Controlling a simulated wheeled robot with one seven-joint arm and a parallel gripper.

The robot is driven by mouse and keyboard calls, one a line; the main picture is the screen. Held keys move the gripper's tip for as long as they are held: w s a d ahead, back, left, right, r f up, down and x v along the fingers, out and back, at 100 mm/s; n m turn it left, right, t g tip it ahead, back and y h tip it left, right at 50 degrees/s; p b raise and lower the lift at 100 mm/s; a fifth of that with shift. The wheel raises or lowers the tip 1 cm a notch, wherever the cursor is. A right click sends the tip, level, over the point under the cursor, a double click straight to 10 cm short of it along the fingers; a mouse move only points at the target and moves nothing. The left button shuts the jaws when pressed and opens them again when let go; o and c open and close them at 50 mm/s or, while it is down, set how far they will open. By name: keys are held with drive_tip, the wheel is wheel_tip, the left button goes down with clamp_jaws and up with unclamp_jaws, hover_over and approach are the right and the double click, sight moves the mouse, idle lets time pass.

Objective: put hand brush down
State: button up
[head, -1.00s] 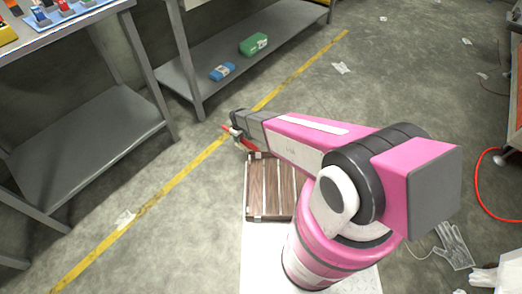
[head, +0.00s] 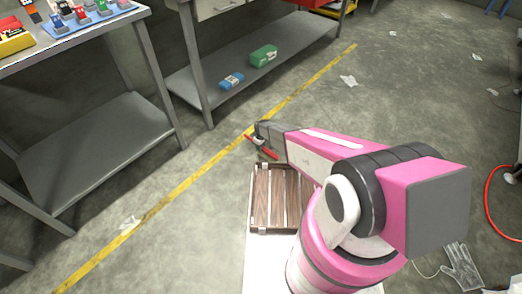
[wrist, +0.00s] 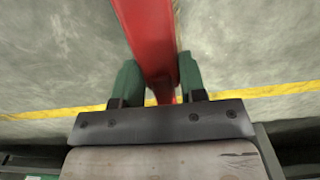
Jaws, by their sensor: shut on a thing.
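The hand brush (head: 262,147) shows as a red piece at the end of my arm in the head view. In the wrist view the red brush (wrist: 147,35) runs up from between the two green fingers and out of the top of the picture. My gripper (wrist: 158,82) is shut on it. In the head view my gripper (head: 256,136) is near the yellow floor line, just beyond the wooden crate. The brush's bristles cannot be made out.
A slatted wooden crate (head: 258,229) sits in front of my arm's base. Grey metal tables (head: 100,122) with lower shelves stand left and behind. A blue pack (head: 231,81) and a green box (head: 263,56) lie on the back shelf (head: 216,104). A glove (head: 461,267) lies on the floor at right.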

drive_tip(key=shift+f, duration=1.5)
drive_tip(key=shift+f, duration=0.25)
drive_tip(key=shift+f, duration=0.45)
clamp_jaws()
drive_tip(key=o, duration=0.8)
unclamp_jaws()
drive_tip(key=shift+o, duration=0.2)
drive_tip(key=shift+r, duration=0.1)
